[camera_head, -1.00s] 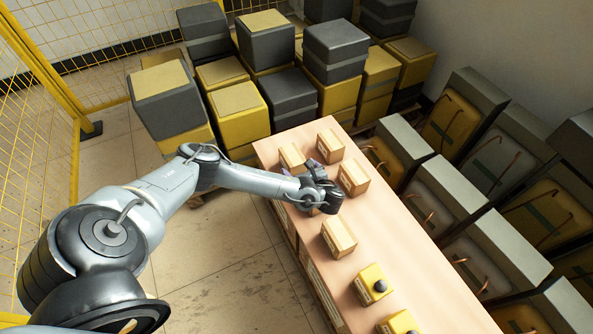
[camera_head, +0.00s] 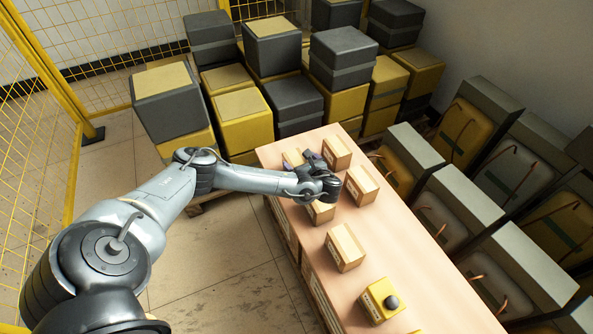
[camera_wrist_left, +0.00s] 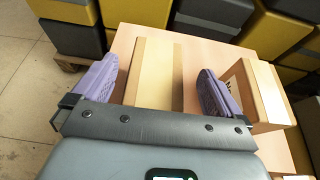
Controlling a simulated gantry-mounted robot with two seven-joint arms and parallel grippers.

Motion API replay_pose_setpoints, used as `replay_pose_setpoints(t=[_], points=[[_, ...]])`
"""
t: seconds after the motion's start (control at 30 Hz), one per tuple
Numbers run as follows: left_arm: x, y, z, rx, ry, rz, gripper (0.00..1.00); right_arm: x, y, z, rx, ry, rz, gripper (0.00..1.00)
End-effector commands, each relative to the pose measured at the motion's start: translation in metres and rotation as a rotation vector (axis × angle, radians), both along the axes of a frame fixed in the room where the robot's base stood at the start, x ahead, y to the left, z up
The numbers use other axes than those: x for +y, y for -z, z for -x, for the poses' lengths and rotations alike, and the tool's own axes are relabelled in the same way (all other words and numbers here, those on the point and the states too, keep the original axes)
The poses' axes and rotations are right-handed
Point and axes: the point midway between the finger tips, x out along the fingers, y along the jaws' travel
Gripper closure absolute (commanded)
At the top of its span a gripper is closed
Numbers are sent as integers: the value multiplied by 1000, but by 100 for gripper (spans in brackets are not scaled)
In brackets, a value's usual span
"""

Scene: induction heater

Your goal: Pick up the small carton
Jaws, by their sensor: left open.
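Several small cartons stand on the table. One light brown carton (camera_wrist_left: 153,75) lies in the gap between my left gripper's two purple fingers in the left wrist view. Its lower part is hidden by the gripper body. In the head view this looks like the carton (camera_head: 292,157) at the far left of the table, partly hidden by my gripper. My left gripper (camera_head: 312,161) is open; its fingers (camera_wrist_left: 157,88) are apart, and no clear contact with the carton shows. Another carton (camera_wrist_left: 257,95) stands just right of the right finger. My right gripper is not in view.
More cartons stand on the table (camera_head: 420,270): two on its far right (camera_head: 337,154) (camera_head: 364,186), one under my wrist (camera_head: 320,212) and one nearer (camera_head: 345,248). A yellow box with a dark knob (camera_head: 379,301) is closer. Stacked crates (camera_head: 245,118) stand behind.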

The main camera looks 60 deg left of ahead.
Motion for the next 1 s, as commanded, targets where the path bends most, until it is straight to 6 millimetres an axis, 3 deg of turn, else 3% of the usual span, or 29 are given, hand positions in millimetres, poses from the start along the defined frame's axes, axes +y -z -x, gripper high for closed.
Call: replay_pose_setpoints(t=[0.03,0.2,0.57,1.0], points=[[6,10,1,1,-1,0,0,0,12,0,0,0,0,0],[23,16,0,0,-1,1,0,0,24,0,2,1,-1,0],[30,15,-1,2,1,1,0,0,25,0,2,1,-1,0],[30,15,-1,2,2,1,66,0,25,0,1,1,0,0]])
